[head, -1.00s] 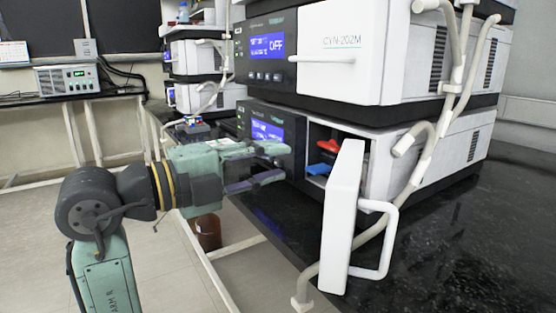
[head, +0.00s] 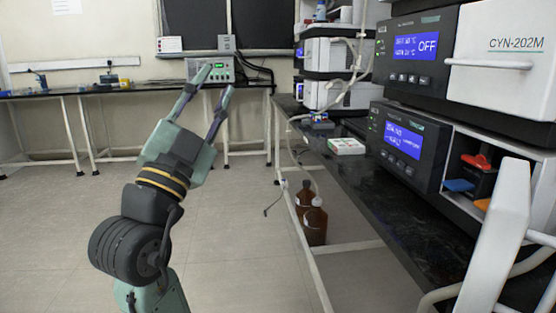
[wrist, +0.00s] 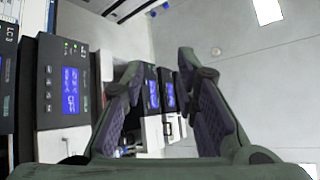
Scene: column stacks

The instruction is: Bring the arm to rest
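My gripper (head: 207,92) is raised in the air at the left of the head view, over the open floor and clear of the bench. Its two fingers point up and stand apart, with nothing between them. In the wrist view my gripper (wrist: 163,105) also shows spread, empty fingers, with the instruments and the ceiling beyond. My arm (head: 155,215) rises from the bottom of the head view.
The black bench (head: 385,190) carries stacked instruments at right; the lower one has an open white door (head: 497,245) jutting forward. Brown bottles (head: 313,222) stand below the bench. A side bench (head: 120,88) runs along the back wall. The floor (head: 60,220) is clear.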

